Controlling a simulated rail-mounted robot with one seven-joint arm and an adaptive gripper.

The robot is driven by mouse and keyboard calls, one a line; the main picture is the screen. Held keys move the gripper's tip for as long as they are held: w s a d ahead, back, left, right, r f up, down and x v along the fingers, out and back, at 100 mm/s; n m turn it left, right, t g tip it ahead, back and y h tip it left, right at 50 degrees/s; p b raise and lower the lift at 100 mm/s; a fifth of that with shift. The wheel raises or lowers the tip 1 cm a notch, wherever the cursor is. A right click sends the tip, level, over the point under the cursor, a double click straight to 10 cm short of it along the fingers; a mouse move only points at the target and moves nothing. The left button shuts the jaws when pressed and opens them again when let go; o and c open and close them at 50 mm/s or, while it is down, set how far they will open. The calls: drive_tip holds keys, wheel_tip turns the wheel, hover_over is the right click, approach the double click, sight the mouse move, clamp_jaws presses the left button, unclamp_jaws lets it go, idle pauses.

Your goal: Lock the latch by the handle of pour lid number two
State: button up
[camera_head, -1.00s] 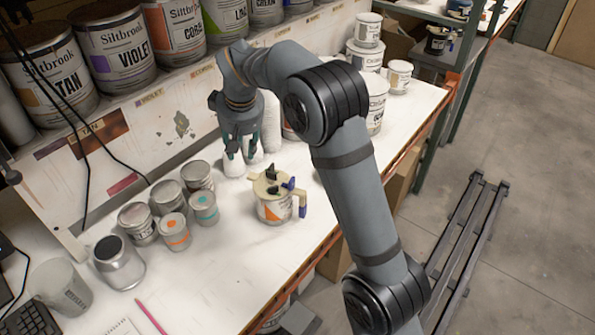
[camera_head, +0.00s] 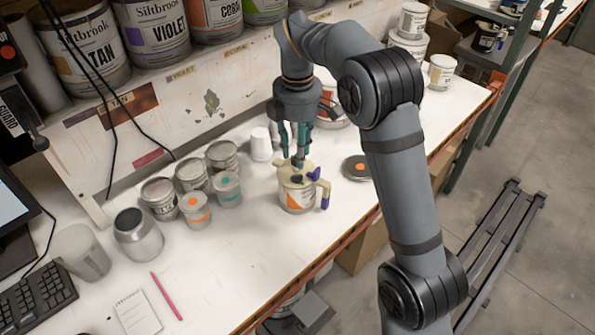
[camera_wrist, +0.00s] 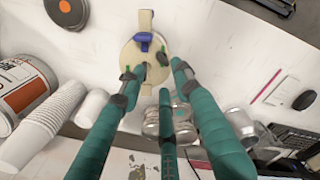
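A can with a white and orange label (camera_head: 297,203) stands upright on the bench. It wears a beige pour lid (camera_head: 288,178) with a side handle ending in blue (camera_head: 325,197) and a blue latch piece (camera_head: 314,174). In the wrist view, the lid (camera_wrist: 150,70) shows the blue piece (camera_wrist: 143,41) and small dark green parts. My gripper (camera_head: 299,160) points down just above the lid. Its teal fingers (camera_wrist: 150,88) are spread apart with nothing between them. Contact with the lid cannot be told. I cannot read a number on the lid.
Several small cans (camera_head: 193,172) stand left of the lidded can. A shelf of large paint cans (camera_head: 152,32) runs behind. The bench front is mostly clear.

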sight(297, 178)
wheel_tip(297, 178, down, 7)
drive_tip(key=shift+a+f, duration=0.1)
drive_tip(key=shift+c, duration=0.9)
clamp_jaws()
drive_tip(key=shift+s+d, duration=0.2)
drive_tip(key=shift+w+a, duration=0.15)
